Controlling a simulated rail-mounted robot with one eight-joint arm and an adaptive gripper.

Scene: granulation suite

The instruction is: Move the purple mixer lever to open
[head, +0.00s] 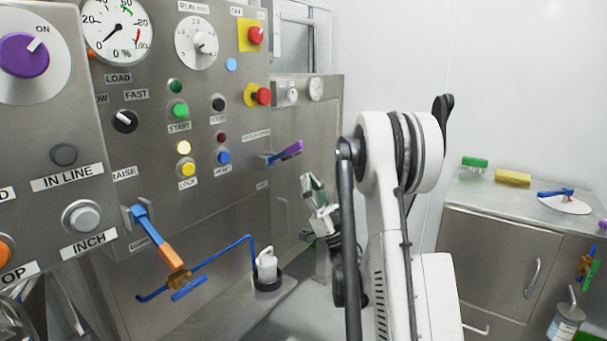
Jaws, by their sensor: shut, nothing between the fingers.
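The purple mixer lever (291,149) sticks out from the right part of the steel control panel and points up to the right. Its inner end meets a small blue part on the panel. My gripper (306,179) is just right of and below the lever in the picture, with a visible gap between them. Its fingers are shut and hold nothing. My white arm stands to the right and hides part of the gripper's wrist.
A blue lever with an orange grip (160,242) and blue piping with a brass valve (180,280) project from the panel's lower left. A steel cabinet (493,250) at the right carries a green brush (474,162) and a yellow sponge (512,177). White wall lies behind.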

